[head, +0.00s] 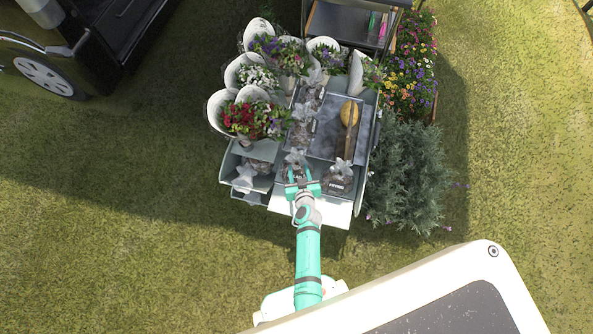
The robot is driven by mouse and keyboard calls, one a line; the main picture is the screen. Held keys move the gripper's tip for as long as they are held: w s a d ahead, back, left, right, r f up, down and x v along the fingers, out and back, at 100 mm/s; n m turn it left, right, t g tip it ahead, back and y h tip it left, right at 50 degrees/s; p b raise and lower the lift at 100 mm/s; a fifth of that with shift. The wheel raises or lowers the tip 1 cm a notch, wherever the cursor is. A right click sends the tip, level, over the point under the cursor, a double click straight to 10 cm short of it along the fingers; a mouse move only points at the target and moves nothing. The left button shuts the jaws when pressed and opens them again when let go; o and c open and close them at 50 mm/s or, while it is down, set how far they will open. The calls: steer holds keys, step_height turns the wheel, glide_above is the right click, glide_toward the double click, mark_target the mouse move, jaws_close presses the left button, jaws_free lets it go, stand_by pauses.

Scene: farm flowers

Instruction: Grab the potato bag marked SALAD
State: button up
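My gripper (302,183), teal, is over the front of the stand, at a grey potato bag (296,160) with a tied, ruffled top. It covers most of that bag's front, so its label is not readable. I cannot tell whether the fingers touch the bag or how far apart they are. To the right stands another bag (338,179) with a dark label that seems to read FRYING. More similar bags (301,128) stand behind in a column, labels unreadable. A further bag (244,178) sits at the left in a lower bin. I cannot make out the word SALAD.
The stand (340,213) has a pale front panel. Wrapped bouquets (255,118) crowd its left and back. A grey-green bush (408,175) borders the right side. Grass in front is open.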

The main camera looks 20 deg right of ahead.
mark_target(298, 164)
steer(key=shift+w+f, duration=0.2)
steer(key=shift+w, duration=0.2)
steer(key=x, duration=0.3)
steer(key=shift+d, duration=0.25)
steer(key=shift+w+f, duration=0.35)
steer(key=shift+w, duration=0.15)
jaws_close()
steer(key=shift+w+a, duration=0.1)
stand_by(0.4)
